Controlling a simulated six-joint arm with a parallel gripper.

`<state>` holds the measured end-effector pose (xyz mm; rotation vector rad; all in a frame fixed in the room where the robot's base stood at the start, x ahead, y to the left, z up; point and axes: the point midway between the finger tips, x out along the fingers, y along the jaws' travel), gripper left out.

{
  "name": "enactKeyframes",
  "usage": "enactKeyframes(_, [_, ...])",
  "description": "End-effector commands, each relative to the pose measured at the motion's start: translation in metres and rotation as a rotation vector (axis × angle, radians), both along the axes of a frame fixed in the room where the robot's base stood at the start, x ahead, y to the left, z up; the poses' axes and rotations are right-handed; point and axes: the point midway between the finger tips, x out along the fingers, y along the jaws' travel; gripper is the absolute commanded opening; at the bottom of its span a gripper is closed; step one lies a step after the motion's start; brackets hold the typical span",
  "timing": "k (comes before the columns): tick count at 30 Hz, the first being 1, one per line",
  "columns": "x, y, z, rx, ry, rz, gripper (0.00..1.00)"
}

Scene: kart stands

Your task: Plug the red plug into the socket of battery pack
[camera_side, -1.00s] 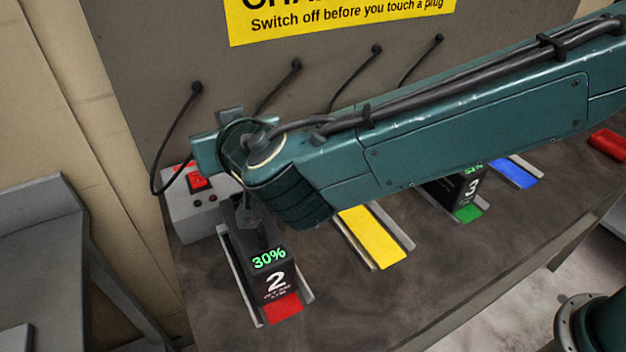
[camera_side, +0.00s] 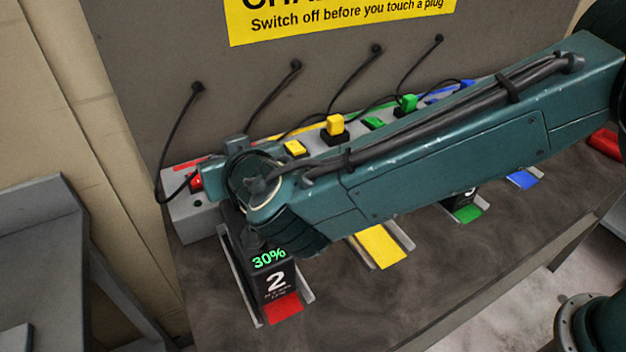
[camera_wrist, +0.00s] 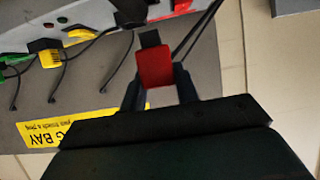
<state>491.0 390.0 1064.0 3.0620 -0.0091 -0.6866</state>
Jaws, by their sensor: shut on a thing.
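The red plug (camera_wrist: 154,68), with a dark end, is held between my gripper (camera_wrist: 157,82) fingers in the wrist view. My gripper is shut on it. In the side view my arm hides the plug and fingers. The black battery pack (camera_side: 277,278), marked 2 with a green 30% display, sits in a bay with a red strip at the front left. My wrist is over the rear of this pack and hides its socket. I cannot tell whether plug and pack touch.
A grey charger strip (camera_side: 188,229) runs along the back wall with coloured switches and plugs, including a yellow plug (camera_side: 335,124) and a green plug (camera_side: 406,103). Black cables hang from the wall. An empty yellow bay (camera_side: 381,247) and another pack lie to the right.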

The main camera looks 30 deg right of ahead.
Motion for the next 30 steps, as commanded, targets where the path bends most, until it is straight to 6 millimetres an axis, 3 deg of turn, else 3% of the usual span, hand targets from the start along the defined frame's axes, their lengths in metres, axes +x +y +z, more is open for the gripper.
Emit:
enactKeyframes(10, [0.0,0.0,-0.014,0.0,0.0,0.0,0.07])
enactKeyframes(30, [0.0,0.0,-0.015,0.001,0.0,0.0,0.07])
